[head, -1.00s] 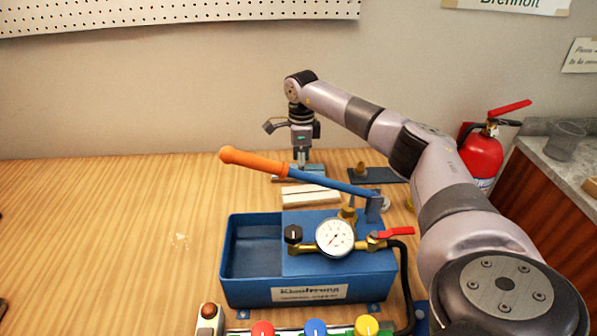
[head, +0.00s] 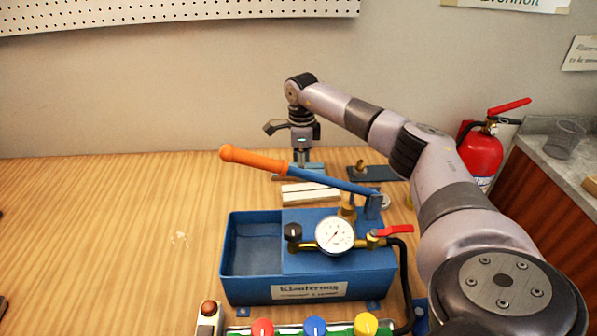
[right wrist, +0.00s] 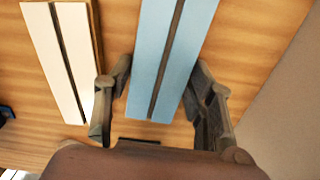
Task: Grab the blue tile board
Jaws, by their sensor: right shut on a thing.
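The blue tile board (right wrist: 172,60) is light blue with a dark groove along its length. In the right wrist view it lies between the two fingers of my right gripper (right wrist: 158,105), which is shut on it near one end. In the head view my right gripper (head: 301,168) points down at the back of the workbench. The board (head: 318,171) shows there only as a thin strip, partly hidden by the fingers and the pump handle. My left gripper is not in view.
A white tile board (head: 310,194) lies just in front, also in the wrist view (right wrist: 62,60). A blue test pump (head: 310,275) with an orange-gripped handle (head: 255,161) stands nearer. A dark plate with a brass fitting (head: 375,173) lies right. The bench's left side is mostly clear.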

